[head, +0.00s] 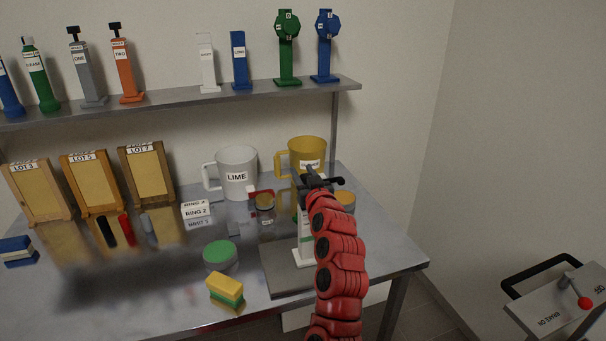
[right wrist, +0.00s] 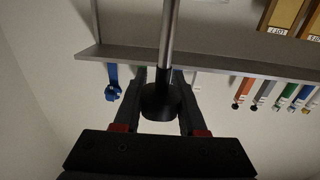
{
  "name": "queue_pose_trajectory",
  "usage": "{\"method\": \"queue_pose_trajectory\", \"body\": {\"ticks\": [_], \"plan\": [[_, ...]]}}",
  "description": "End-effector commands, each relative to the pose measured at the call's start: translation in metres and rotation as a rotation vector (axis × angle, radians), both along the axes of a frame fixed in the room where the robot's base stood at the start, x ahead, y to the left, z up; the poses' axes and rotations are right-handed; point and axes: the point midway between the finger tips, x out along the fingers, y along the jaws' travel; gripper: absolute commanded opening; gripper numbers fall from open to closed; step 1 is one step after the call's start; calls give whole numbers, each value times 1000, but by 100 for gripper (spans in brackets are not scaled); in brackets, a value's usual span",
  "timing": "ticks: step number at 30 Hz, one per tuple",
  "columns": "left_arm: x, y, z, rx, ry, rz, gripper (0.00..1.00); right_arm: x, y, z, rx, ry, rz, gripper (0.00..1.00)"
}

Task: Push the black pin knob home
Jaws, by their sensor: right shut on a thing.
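The black pin knob (right wrist: 161,102) sits between the two fingers of my right gripper (right wrist: 162,84) in the right wrist view, with a bare metal rod (right wrist: 167,35) running from it to the top of that picture. My right gripper (head: 318,182) is shut on the knob. In the head view it is above a white and green post (head: 302,246) on a grey plate, and my red arm covers part of the post. The knob cannot be made out clearly in the head view. My left gripper is not in view.
A yellow mug (head: 312,150) and a white LIME mug (head: 238,172) stand behind the gripper. A green-lidded jar (head: 219,254) and a sponge stack (head: 226,291) are at the front. A shelf (head: 180,100) with posts and bottles runs above. A cart (head: 556,308) stands right.

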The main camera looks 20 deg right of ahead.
Motion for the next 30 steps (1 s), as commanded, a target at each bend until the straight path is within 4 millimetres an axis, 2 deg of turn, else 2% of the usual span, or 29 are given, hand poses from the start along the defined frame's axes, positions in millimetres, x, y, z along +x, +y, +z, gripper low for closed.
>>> {"method": "queue_pose_trajectory", "body": {"ticks": [1,3,9,19,20,21,24,30], "plan": [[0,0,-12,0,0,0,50,0,1,-13,-1,4,1,0],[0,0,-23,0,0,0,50,0,0,-25,-2,4,0,0],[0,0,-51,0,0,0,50,0,0,-53,-1,3,0,0],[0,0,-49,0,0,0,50,0,0,-54,0,10,1,0],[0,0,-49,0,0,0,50,0,0,-54,0,10,1,46],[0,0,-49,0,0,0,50,0,1,-54,0,10,1,53],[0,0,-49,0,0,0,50,0,0,-53,0,8,1,71],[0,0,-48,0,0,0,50,0,0,-51,0,5,1,72]]}}
